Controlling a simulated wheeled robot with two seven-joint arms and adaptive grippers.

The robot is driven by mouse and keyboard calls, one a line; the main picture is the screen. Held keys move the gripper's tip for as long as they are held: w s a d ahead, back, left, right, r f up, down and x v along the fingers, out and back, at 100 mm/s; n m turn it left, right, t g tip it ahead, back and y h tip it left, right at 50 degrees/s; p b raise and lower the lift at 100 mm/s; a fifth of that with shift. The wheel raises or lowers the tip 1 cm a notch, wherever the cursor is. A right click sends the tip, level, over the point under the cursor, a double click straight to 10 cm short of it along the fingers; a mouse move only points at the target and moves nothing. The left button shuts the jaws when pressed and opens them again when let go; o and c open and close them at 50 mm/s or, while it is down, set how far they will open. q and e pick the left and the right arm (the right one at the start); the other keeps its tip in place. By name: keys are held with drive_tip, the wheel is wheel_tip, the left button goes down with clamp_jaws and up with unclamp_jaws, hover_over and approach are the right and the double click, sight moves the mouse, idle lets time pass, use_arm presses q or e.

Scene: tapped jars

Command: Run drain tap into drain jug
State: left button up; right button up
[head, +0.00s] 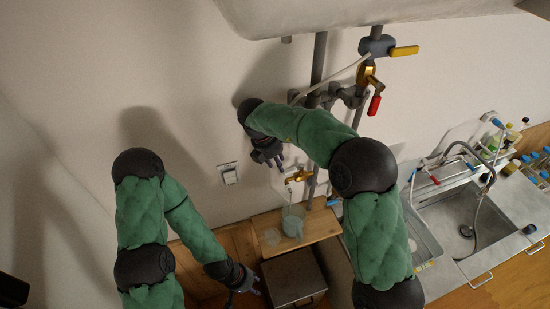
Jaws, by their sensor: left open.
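The brass drain tap (301,176) sits low on the grey pipework against the wall. The drain jug (292,224), pale and see-through, stands below it on a small wooden shelf. A thin pale line runs from the tap's outlet down toward the jug; I cannot tell if it is water. My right gripper (274,160) is up and left of the tap, close to it in the picture; its fingers are too small and dark to tell open from shut. My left gripper (252,284) is open, low beside a dark grey box, with nothing visible in it.
The grey box (294,277) stands in front of the wooden shelf (322,224). Above are a yellow-handled valve (404,51) and a red-handled valve (374,104). A steel sink (468,229) and several bottles are at the right. A socket (229,174) is on the wall.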

sight(294, 170)
drive_tip(key=x, duration=0.6)
drive_tip(key=shift+f, duration=0.3)
drive_tip(key=shift+d+f, duration=0.15)
idle(0.4)
drive_tip(key=shift+w, duration=0.1)
clamp_jaws()
drive_tip(key=shift+w+a+f+m+g, duration=0.1)
drive_tip(key=shift+w+a+m+g, duration=0.25)
drive_tip(key=shift+w+m, duration=0.4)
drive_tip(key=shift+s, duration=0.2)
drive_tip(key=shift+o, duration=0.5)
unclamp_jaws()
drive_tip(key=shift+o, duration=0.4)
drive_tip(key=shift+s+d, duration=0.1)
